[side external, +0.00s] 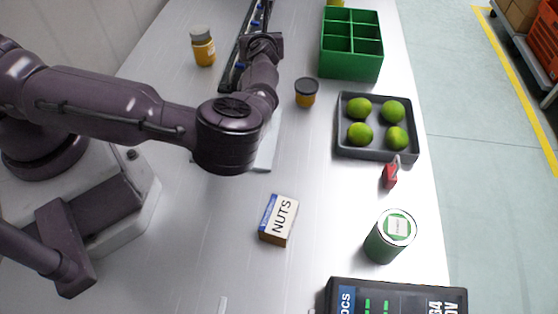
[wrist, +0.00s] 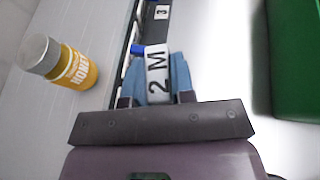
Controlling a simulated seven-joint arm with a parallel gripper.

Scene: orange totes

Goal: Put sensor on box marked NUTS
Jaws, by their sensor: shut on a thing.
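The box marked NUTS (side external: 278,222) is a small white, blue and brown carton on the bench, in the lower middle of the side view. My gripper (wrist: 158,82) is at the long dark rail at the far end of the bench, well away from the box. In the side view my wrist hides the fingers.
The dark rail (wrist: 152,25) holds blue parts. A honey jar (wrist: 72,66) stands left of it. A green divided bin (side external: 350,62), a tray of limes (side external: 348,149), a dark-lidded jar (side external: 306,94), a red clip (side external: 390,176), a green can (side external: 387,238) and a black case (side external: 390,295) line the right.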

